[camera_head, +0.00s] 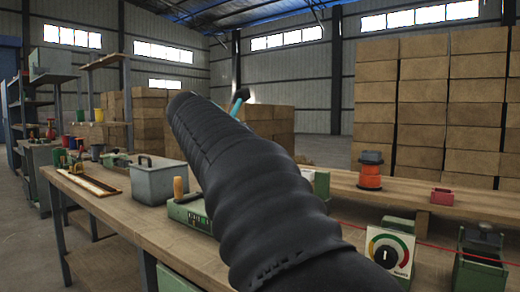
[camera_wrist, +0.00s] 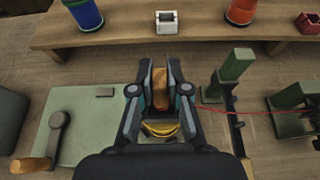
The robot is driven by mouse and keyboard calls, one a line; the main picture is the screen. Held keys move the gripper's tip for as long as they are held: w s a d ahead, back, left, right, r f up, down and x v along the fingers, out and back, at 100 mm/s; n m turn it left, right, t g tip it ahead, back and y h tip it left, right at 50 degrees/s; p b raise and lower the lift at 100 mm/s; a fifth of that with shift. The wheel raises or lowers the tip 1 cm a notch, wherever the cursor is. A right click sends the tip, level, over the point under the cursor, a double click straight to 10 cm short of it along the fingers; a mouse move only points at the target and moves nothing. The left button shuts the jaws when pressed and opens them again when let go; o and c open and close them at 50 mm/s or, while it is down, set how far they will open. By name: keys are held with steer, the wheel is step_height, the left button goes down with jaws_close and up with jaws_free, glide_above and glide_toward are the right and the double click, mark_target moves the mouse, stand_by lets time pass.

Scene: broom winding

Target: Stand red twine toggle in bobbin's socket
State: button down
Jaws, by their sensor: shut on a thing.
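My gripper (camera_wrist: 160,75) is shut on a brown wooden piece (camera_wrist: 160,90), apparently the toggle, seen between the fingers in the wrist view. A thin red twine (camera_wrist: 212,109) runs from the gripper's right side toward the right edge; it also shows in the head view (camera_head: 440,247). A yellow curved thing (camera_wrist: 160,130) lies below the held piece in the picture. An orange-red spool-like thing (camera_wrist: 240,11) stands on the wooden shelf ahead, and in the head view it has a dark top (camera_head: 370,170). I cannot tell which thing is the bobbin, and no socket shows clearly.
The shelf (camera_wrist: 120,32) also bears a blue vessel (camera_wrist: 86,15), a small grey block (camera_wrist: 166,23) and a red box (camera_wrist: 307,22). A green base with a crank (camera_wrist: 55,130) lies left, and a green post (camera_wrist: 234,65) stands right. A dial unit (camera_head: 390,250) stands right.

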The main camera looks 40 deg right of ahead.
steer(key=shift+f+b, duration=0.55)
steer(key=shift+f, duration=0.3)
steer(key=c, duration=1.1)
jaws_free()
steer(key=shift+r, duration=0.1)
steer(key=v, duration=1.2)
